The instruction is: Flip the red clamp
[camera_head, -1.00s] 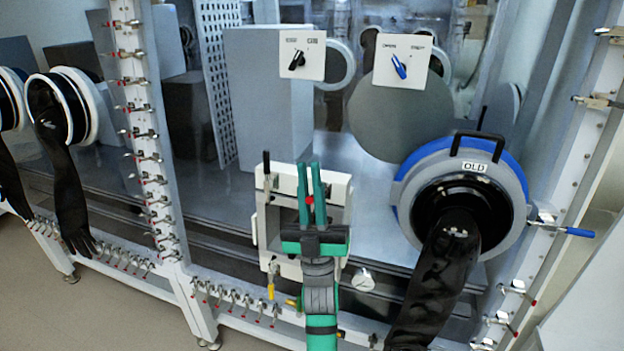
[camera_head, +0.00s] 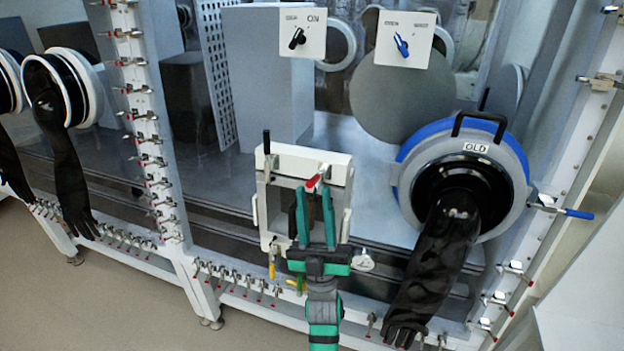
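A small clamp with a red handle (camera_head: 314,181) is at the upper right part of a white square frame (camera_head: 282,158) on the glovebox front in the head view. The handle is tilted, with its upper end to the right. My green gripper (camera_head: 314,193) points up in front of the frame's opening. Its two fingers are apart, with the red handle just at or beyond their tips. I cannot tell whether they touch it. The fingers hide part of the opening.
A black handle (camera_head: 266,143) stands at the frame's upper left; a yellow handle (camera_head: 271,269) hangs below. To the right, a blue-rimmed port (camera_head: 408,150) marked OLD carries a hanging black glove (camera_head: 436,255). A blue-handled clamp (camera_head: 578,213) sticks out farther right. Small clamps line the posts.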

